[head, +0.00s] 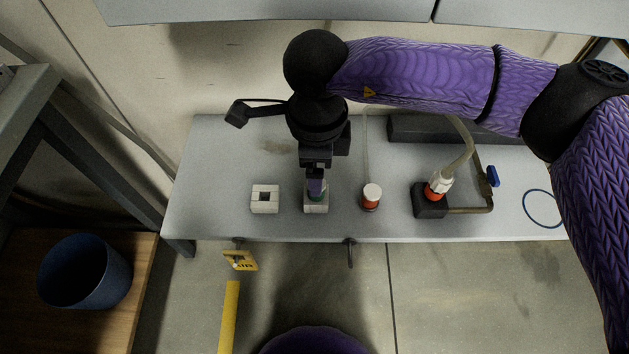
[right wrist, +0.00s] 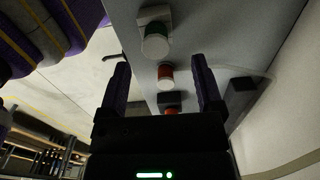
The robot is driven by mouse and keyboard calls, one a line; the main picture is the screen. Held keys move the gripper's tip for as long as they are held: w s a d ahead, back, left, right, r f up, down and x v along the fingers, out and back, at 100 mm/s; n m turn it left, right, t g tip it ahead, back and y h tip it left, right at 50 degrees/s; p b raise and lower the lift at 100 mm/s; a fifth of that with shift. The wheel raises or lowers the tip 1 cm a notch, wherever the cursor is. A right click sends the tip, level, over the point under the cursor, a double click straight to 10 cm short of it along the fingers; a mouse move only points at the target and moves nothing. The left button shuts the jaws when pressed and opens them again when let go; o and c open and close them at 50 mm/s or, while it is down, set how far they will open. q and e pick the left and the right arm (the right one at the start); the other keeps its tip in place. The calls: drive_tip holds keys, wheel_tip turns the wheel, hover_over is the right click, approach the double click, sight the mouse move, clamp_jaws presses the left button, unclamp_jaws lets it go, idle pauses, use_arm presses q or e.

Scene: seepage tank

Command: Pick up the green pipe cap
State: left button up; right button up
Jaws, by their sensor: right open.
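The green pipe cap (head: 317,197) sits in a white square block (head: 316,209) on the grey bench, mostly hidden under my right gripper (head: 316,183). In the right wrist view the green cap (right wrist: 157,31) shows a pale round end and a green band, with its block behind it. My right gripper (right wrist: 160,62) is open, its two fingers apart with nothing held between them. The cap lies beyond the fingertips, toward the top of that picture. I cannot tell whether a finger touches it. My left gripper is not in view.
An empty-looking white block (head: 265,199) stands left of the cap. An orange and white fitting (head: 371,197) stands to the right, then an orange fitting with a hose (head: 437,190) on a black base. A blue ring (head: 543,208) lies farther right. The bench's front edge (head: 300,240) is near.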

drive_tip(key=f+b, duration=0.1)
drive_tip(key=f, duration=0.2)
drive_tip(key=f+b, duration=0.1)
drive_tip(key=f, duration=0.1)
drive_tip(key=shift+s+f+b, duration=0.25)
drive_tip(key=shift+b, duration=0.05)
drive_tip(key=shift+f, duration=0.15)
drive_tip(key=shift+r, duration=0.2)
drive_tip(key=shift+c, duration=1.4)
drive_tip(key=c, duration=0.7)
clamp_jaws()
